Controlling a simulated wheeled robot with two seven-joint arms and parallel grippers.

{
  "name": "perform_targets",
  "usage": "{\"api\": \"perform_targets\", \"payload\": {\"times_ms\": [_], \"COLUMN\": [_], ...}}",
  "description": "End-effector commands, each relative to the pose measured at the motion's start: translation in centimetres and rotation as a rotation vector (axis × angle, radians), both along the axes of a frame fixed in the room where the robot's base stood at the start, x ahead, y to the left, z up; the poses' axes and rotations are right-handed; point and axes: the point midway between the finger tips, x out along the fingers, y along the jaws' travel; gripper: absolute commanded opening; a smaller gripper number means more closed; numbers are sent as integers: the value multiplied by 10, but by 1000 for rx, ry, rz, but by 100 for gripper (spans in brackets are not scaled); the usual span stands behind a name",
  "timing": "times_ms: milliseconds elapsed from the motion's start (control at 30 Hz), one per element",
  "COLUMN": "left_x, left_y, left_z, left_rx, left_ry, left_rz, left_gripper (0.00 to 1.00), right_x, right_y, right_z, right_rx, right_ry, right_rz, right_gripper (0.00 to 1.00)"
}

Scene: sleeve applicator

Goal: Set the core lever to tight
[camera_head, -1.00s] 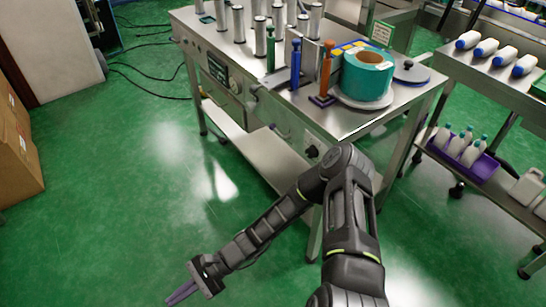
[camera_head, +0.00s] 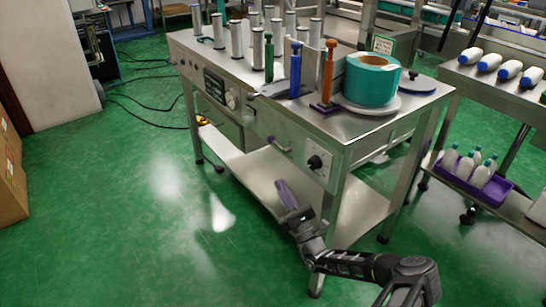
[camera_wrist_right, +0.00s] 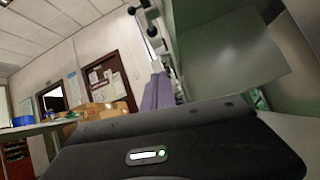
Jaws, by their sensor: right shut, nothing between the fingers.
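The steel sleeve applicator (camera_head: 340,120) stands in the middle of the head view. A black knob (camera_head: 316,161) sits on a white plate on its front panel, near the right corner. Upright green (camera_head: 269,58), blue (camera_head: 295,68) and orange (camera_head: 328,72) handles stand on its top. No label shows which control is the core lever. My right gripper (camera_head: 286,194) is shut and empty, its purple fingers pointing up by the lower shelf, below and left of the knob. The fingers also show in the right wrist view (camera_wrist_right: 158,92). My left gripper is out of view.
A teal roll (camera_head: 371,78) sits on a round plate on top. Several metal posts (camera_head: 257,47) stand behind the handles. The applicator's lower shelf (camera_head: 245,167) is near my gripper. A cart at right holds bottles and a purple tray (camera_head: 466,183). The green floor (camera_head: 120,230) at left is clear.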

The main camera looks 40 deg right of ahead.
Motion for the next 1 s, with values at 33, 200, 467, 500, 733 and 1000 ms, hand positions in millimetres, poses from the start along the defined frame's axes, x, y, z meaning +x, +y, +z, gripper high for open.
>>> {"api": "perform_targets", "payload": {"times_ms": [33,200,467,500,733,1000], "left_x": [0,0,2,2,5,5], "left_y": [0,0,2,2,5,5], "left_z": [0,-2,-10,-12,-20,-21], "left_rx": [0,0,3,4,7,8], "left_ry": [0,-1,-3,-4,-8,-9], "left_rz": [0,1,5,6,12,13], "left_gripper": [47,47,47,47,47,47], "right_x": [1,9,42,49,84,69], "right_y": [0,0,-2,-2,-6,-12], "right_z": [0,6,28,33,60,90], "right_rx": [-1,-2,-3,-3,-3,-3], "right_ry": [0,-2,-2,-2,-2,1], "right_rz": [1,3,4,4,2,2], "right_gripper": [0,0,0,0,0,0]}}
